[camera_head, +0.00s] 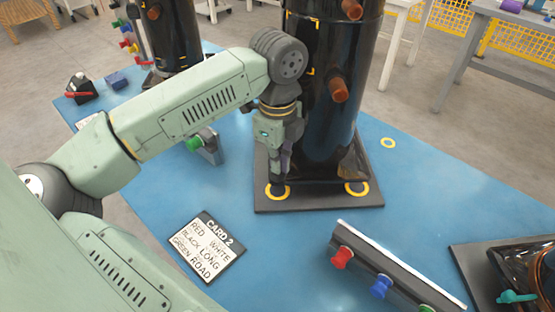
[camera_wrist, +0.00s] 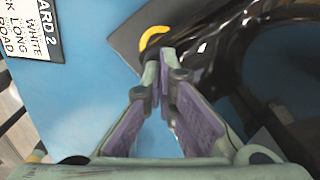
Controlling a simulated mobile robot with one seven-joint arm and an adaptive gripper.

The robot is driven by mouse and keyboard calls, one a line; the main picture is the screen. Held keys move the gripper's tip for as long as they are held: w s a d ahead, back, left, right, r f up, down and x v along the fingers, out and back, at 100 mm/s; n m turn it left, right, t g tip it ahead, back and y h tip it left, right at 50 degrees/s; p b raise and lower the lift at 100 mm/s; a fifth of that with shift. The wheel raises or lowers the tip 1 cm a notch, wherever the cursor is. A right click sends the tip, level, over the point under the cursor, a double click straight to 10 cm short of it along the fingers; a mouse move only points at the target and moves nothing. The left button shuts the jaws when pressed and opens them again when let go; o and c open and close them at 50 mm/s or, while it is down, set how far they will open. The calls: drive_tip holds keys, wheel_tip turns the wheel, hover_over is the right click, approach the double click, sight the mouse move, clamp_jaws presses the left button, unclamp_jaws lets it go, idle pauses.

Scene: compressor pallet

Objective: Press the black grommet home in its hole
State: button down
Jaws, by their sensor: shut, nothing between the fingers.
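My gripper (camera_head: 278,178) is shut and empty, pointing down at the front left corner of the black base plate (camera_head: 318,203) under the tall black compressor (camera_head: 325,110). Its tips are just above or at the left yellow ring (camera_head: 277,195); I cannot tell whether they touch. The wrist view shows the closed fingertips (camera_wrist: 165,60) beside that yellow ring (camera_wrist: 152,36), partly covering it. A second yellow ring (camera_head: 357,188) marks the plate's front right corner.
The compressor's body and brown stubs (camera_head: 339,90) stand close behind my gripper. A card reading "CARD 2" (camera_head: 207,246) lies on the blue pallet (camera_head: 290,250). A rail with coloured plugs (camera_head: 385,275) is at front right. A green-knobbed bracket (camera_head: 205,147) stands left.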

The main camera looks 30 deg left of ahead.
drive_tip(key=shift+f, duration=0.1)
drive_tip(key=shift+r+p, duration=1.15)
drive_tip(key=shift+r, duration=1.35)
wheel_tip(320, 180, up, 12)
drive_tip(key=shift+s+f, duration=0.1)
drive_tip(key=shift+f, duration=0.05)
